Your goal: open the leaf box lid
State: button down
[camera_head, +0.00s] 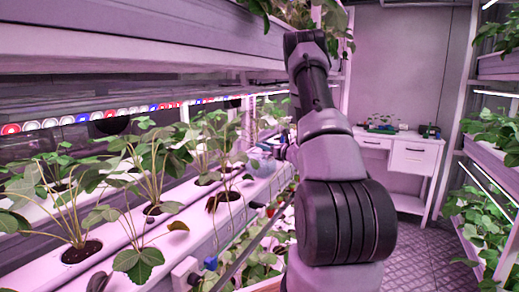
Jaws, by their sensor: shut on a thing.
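My arm rises in the middle of the picture and bends away from me. My gripper cannot be made out; the far end of the arm is hidden behind its own links. I cannot pick out a leaf box or its lid with certainty. A small pale bluish thing (264,161) shows just left of the arm by the left rack, partly covered by leaves and too small to name. Whether my arm touches it cannot be told.
The left rack has white planting channels (130,241) with leafy plants. A white desk (409,157) at the back holds a small tray of greens (383,128) and a small dark container (430,131). Another plant rack (497,149) stands right. The aisle floor (425,245) is clear.

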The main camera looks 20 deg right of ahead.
jog(key=shift+w+d, duration=0.95)
jog(key=shift+d, duration=0.3)
jog(key=c, duration=0.5)
grip_release()
jog(key=v, duration=1)
jog(key=shift+s+d, duration=0.1)
jog(key=shift+s, duration=0.25)
